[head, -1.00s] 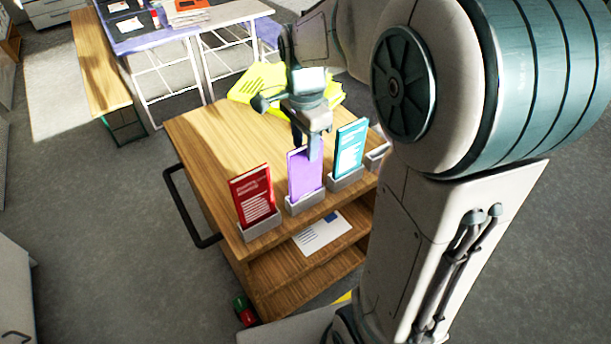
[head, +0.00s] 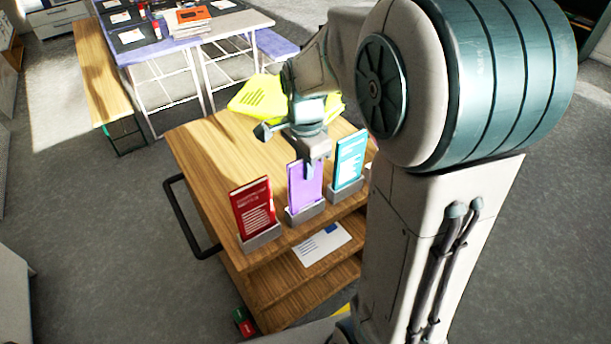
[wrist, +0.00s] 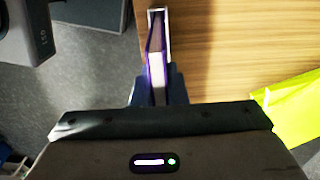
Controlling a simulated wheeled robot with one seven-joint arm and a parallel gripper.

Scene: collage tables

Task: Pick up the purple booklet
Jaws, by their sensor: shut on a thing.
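The purple booklet (head: 304,188) stands upright in the middle grey holder (head: 305,214) on the wooden cart. My gripper (head: 310,168) comes down from above and is shut on the booklet's upper part. In the wrist view the booklet (wrist: 156,50) shows edge-on, with its pages between my two fingers (wrist: 158,88). The booklet's lower end is hidden by the holder in the head view.
A red booklet (head: 253,207) stands in a holder to the left, and a teal booklet (head: 349,160) in one to the right, both close by. Yellow-green sheets (head: 256,98) lie behind. The cart top (head: 205,150) is bare at left.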

